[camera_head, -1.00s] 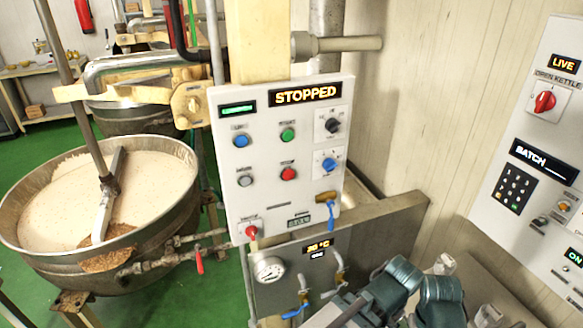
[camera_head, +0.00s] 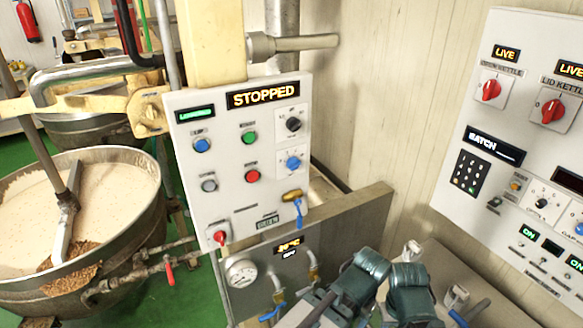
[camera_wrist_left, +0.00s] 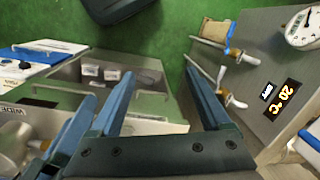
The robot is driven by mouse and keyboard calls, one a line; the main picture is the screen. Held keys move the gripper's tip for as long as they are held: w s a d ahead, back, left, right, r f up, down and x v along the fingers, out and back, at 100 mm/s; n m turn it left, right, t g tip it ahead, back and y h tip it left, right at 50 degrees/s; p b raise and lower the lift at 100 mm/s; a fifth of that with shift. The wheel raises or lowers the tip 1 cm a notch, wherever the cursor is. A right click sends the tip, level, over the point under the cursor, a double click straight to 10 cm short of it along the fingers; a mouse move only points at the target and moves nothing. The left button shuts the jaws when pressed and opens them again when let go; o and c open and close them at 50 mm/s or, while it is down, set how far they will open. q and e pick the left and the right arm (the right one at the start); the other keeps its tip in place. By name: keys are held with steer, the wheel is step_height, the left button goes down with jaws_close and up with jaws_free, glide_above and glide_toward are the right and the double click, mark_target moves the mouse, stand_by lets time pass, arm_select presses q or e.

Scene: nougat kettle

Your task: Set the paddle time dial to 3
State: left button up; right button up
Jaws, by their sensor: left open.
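The kettle control panel (camera_head: 222,207) stands upright in the middle of the head view. On its right side are two dials, a black-knobbed one (camera_head: 293,124) and a blue-knobbed one (camera_head: 293,162) below it. Their labels are too small to read, so I cannot tell which is paddle time or what number either points to. My left gripper (camera_wrist_left: 158,88) is open and empty in the left wrist view, its blue fingers spread above the green floor. Neither dial shows there. I cannot make out my left fingers in the head view. My right gripper is not in view.
The panel's STOPPED display (camera_head: 263,94) is lit. A blue-handled valve (camera_head: 298,212) hangs low on the panel. Below are a gauge (camera_head: 241,272) and valves. An open kettle (camera_head: 118,215) stands left. Another control panel (camera_head: 480,115) is on the right wall.

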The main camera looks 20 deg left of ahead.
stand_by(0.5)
arm_select(q)
steer(key=w+a+r+m+t+y, duration=0.5)
steer(key=w+a+r+m+y, duration=0.2)
steer(key=w+a, duration=0.5)
steer(key=w+a+r+m+t+y, duration=0.1)
steer(key=w+r+m+t+y, duration=0.1)
steer(key=r+m, duration=0.1)
steer(key=w+r+m+t+y, duration=0.2)
steer(key=w+r+m, duration=0.1)
steer(key=r, duration=0.3)
steer(key=w+a+r+m+t+y, duration=0.1)
steer(key=w+r+m+t+y, duration=0.1)
steer(key=w+r+m, duration=0.1)
steer(key=shift+w+a+r+m+b, duration=0.15)
steer(key=shift+r+m, duration=0.15)
steer(key=shift+r, duration=0.3)
steer(key=shift+w+a+r+m+b, duration=0.15)
steer(key=shift+r+m, duration=0.15)
steer(key=shift+r, duration=0.25)
